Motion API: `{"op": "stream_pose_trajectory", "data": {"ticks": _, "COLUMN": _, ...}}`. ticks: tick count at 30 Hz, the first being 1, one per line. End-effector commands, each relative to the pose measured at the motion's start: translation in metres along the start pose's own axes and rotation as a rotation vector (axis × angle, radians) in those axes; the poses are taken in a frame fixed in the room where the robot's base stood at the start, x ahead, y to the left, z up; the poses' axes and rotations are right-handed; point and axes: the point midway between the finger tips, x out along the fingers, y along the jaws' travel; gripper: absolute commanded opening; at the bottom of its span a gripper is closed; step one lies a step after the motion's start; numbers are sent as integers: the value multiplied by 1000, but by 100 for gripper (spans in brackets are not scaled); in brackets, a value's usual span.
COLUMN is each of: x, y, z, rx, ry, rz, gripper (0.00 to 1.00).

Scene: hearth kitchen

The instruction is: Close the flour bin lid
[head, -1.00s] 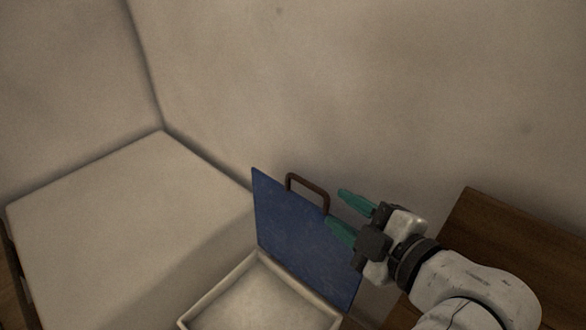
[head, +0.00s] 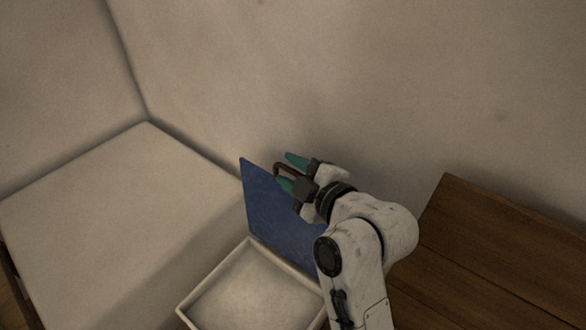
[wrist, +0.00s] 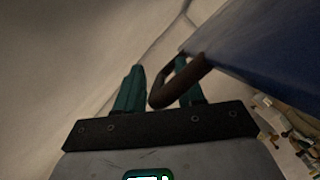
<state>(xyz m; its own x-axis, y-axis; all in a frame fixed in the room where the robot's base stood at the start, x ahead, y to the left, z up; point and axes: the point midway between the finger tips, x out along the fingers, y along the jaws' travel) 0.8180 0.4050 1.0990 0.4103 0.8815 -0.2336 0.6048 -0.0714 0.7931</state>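The flour bin (head: 212,274) is a pale, open box at the bottom middle of the head view. Its blue lid (head: 275,220) stands raised along the bin's back edge; it also shows at the upper right of the wrist view (wrist: 275,50). A brown loop handle (wrist: 186,80) sticks out from the lid. My gripper (head: 283,168) is at the handle, with its teal fingers apart. In the wrist view the handle's bar lies between the fingers, and the right finger is partly hidden behind the loop. I cannot tell if either finger touches it. My arm hides the lid's lower right.
A pale block-like surface (head: 90,200) lies left of the bin, against the wall. A dark wooden top (head: 490,260) is on the right. Plain walls (head: 330,70) stand close behind the lid. Small blurred items (wrist: 285,130) show at the wrist view's right edge.

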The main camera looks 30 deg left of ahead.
Motion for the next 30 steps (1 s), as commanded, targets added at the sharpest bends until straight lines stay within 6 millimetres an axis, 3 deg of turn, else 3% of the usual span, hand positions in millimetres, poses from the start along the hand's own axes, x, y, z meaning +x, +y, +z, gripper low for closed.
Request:
{"op": "stream_pose_trajectory", "data": {"ticks": 5, "x": 0, "y": 0, "z": 0, "rx": 0, "ry": 0, "rz": 0, "gripper": 38}}
{"op": "stream_pose_trajectory", "data": {"ticks": 17, "x": 0, "y": 0, "z": 0, "rx": 0, "ry": 0, "rz": 0, "gripper": 1}}
{"op": "stream_pose_trajectory", "data": {"ticks": 30, "x": 0, "y": 0, "z": 0, "rx": 0, "ry": -1, "rz": 0, "gripper": 0}}
